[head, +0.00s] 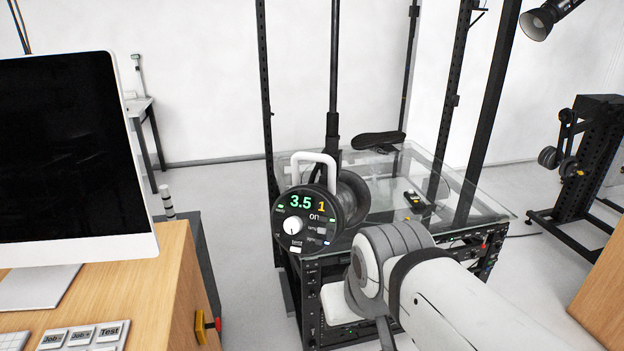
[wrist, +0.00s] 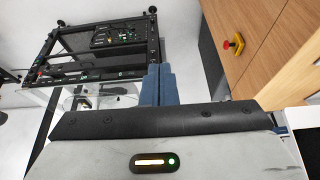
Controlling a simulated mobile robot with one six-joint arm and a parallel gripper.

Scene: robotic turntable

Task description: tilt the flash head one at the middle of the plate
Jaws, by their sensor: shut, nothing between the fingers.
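A flash head (head: 297,226) with a round black back panel, showing a green 3.5 and an orange 1, hangs by a dark pole in the head view. A white handle arches over its top. It stands before the turntable's glass plate (head: 460,205). My gripper (wrist: 157,85) shows in the wrist view with its two blue fingers together and nothing between them. In the head view my arm reaches in from the lower right, below and right of the flash head, and the fingers cannot be made out. The fingers show no contact with the flash head.
A dark shoe-like object (head: 378,140) and a small yellow-black device (head: 413,200) are on the plate. Black posts (head: 492,105) rise around it. A wooden desk (head: 150,300) with a monitor (head: 70,150) and red knob (wrist: 237,41) is at left. Another lamp (head: 545,18) hangs upper right.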

